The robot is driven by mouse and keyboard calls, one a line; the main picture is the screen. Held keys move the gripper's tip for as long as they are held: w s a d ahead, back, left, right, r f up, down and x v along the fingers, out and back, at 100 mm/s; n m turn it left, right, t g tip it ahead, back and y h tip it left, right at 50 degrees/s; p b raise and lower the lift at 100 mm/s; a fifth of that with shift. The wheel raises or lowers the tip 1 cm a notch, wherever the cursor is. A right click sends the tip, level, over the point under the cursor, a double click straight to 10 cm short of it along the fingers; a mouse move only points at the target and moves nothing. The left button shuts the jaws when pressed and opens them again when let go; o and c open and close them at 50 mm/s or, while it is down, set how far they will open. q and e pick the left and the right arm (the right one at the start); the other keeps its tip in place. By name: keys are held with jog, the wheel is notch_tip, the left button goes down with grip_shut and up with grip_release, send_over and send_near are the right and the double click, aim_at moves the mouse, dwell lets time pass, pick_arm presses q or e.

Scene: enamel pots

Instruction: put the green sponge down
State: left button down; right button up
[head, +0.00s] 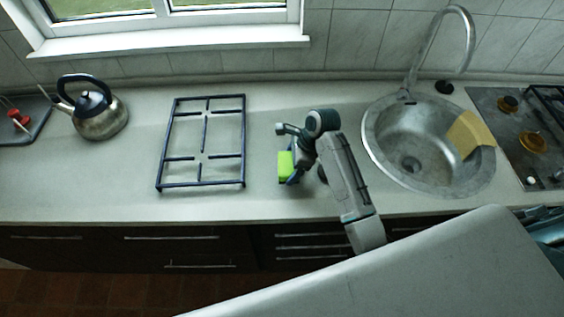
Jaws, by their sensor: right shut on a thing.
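The green sponge (285,165) is a small bright green block over the counter, between the pot grate and the sink. My right gripper (291,175) is shut on it, with the arm coming up from the lower right. The gripper and wrist hide the sponge's right side. I cannot tell whether the sponge touches the counter. My left gripper is not in view.
A dark blue grate (204,143) lies left of the sponge. A kettle (98,107) stands farther left. A round sink (377,143) with a yellow cloth (470,134) is at the right. Counter (265,125) around the sponge is bare.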

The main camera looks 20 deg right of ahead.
aim_at(282, 166)
jog(key=shift+w+a, duration=0.4)
jog(key=shift+w, duration=0.15)
jog(key=shift+w+a, duration=0.2)
jog(key=shift+w, duration=0.05)
jog(key=p+x, duration=0.2)
jog(key=x, duration=0.1)
jog(key=shift+w+d+f, duration=0.1)
jog(key=shift+w+f, duration=0.1)
jog(key=shift+w, duration=0.05)
jog(key=shift+d+f, duration=0.1)
jog(key=shift+f, duration=0.2)
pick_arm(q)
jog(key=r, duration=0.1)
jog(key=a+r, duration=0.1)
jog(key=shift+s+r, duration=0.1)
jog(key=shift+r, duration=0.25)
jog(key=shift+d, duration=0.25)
pick_arm(e)
jog(key=shift+f, duration=0.15)
jog(key=o, duration=0.7)
